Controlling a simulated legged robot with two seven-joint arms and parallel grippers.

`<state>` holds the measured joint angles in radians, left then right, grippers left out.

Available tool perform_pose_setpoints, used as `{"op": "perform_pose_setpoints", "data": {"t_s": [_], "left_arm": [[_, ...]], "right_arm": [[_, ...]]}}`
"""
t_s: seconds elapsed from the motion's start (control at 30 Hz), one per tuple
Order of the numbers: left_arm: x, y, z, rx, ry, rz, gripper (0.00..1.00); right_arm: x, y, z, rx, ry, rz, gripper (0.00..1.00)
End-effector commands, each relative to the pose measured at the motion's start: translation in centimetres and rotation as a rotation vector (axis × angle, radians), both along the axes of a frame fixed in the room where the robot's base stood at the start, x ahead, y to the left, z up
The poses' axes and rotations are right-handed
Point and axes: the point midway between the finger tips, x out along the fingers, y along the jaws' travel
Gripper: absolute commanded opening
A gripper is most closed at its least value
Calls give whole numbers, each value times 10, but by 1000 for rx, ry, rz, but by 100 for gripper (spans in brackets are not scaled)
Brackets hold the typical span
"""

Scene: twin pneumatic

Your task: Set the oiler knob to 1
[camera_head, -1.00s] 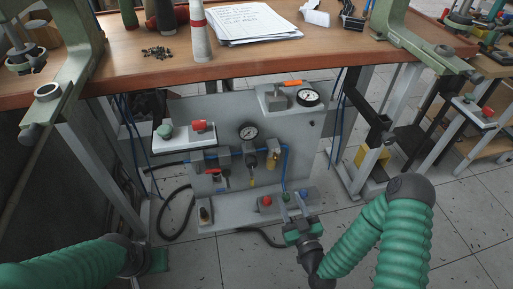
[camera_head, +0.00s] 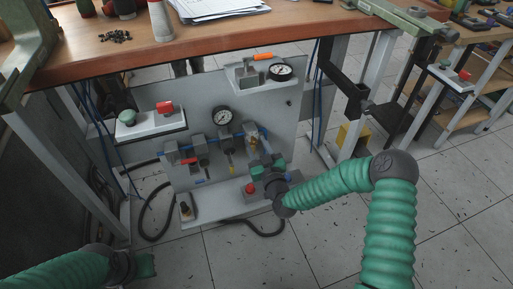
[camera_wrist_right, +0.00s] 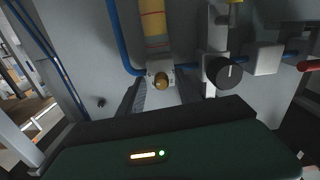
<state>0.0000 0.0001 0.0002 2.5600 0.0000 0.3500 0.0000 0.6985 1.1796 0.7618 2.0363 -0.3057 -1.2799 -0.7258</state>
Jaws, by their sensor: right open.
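The oiler (camera_head: 253,141) is an amber cylinder on the right of the upright grey panel. In the right wrist view, which looks upside down, the amber cylinder (camera_wrist_right: 153,25) ends at a small round brass knob (camera_wrist_right: 161,82). My right gripper (camera_head: 262,163) is just below and in front of the oiler in the head view. Its dark fingers (camera_wrist_right: 160,98) are open and empty, one to each side of the brass knob; contact cannot be made out. The knob's setting is not readable. My left gripper (camera_head: 146,266) is low at the left, its fingers unclear.
A pressure gauge (camera_head: 222,117), a red lever (camera_head: 189,161), blue hoses and a red button (camera_head: 250,188) are nearby. The wooden tabletop (camera_head: 215,42) overhangs behind.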

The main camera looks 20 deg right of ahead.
Motion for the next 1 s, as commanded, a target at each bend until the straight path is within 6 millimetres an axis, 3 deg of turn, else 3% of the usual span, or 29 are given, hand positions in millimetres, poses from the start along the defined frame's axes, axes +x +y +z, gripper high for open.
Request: {"op": "perform_pose_setpoints", "data": {"t_s": [0.2, 0.5, 1.0], "left_arm": [[0, 0, 1, 0, 0, 0, 0], [0, 0, 1, 0, 0, 0, 0], [0, 0, 5, 0, 0, 0, 0]], "right_arm": [[0, 0, 1, 0, 0, 1, 38], [0, 0, 0, 0, 0, 1, 0], [0, 1, 1, -50, -2, 2, 0]]}}
